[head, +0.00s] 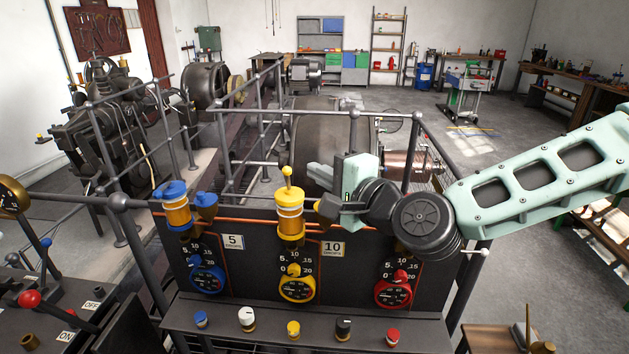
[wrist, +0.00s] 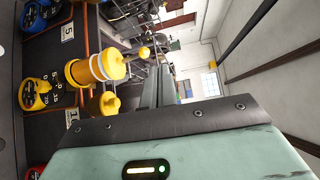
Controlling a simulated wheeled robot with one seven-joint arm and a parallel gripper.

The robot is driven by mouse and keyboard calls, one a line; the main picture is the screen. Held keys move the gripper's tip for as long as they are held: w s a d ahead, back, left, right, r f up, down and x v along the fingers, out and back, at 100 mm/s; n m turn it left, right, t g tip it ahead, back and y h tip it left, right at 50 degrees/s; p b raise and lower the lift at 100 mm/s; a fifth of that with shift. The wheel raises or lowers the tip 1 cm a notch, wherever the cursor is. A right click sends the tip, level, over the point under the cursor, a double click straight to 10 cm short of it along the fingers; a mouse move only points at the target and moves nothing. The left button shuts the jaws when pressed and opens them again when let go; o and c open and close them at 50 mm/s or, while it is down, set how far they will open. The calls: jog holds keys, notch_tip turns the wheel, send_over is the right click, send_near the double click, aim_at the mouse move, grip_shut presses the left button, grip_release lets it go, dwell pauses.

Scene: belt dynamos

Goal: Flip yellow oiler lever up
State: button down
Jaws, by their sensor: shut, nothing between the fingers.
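The yellow oiler (head: 290,222) is a yellow and clear cylinder on top of the dark panel, left of my gripper. Its yellow lever (head: 287,178) stands upright on the cap, ball end up. In the wrist view the oiler (wrist: 90,69) lies sideways in the picture, and its lever (wrist: 143,52) points right, near my fingers. A yellow cup (wrist: 108,103) sits beside the oiler. My gripper (head: 313,174) is shut and empty, its fingers pointing left. It is just right of the lever and appears apart from it; depth is hard to judge. The wrist view also shows the fingers (wrist: 158,80).
A blue oiler (head: 176,210) stands to the left on the panel. Below are blue, yellow (head: 297,285) and red (head: 394,290) gauges, and a ledge with several knobs. A railing (head: 255,118) runs behind the panel. My arm hides the panel's upper right part.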

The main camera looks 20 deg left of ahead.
jog(key=s+d+r+b, duration=0.2)
jog(key=s+d, duration=0.1)
jog(key=d, duration=0.3)
jog(key=shift+s+d+r, duration=0.2)
jog(key=shift+s+d, duration=0.15)
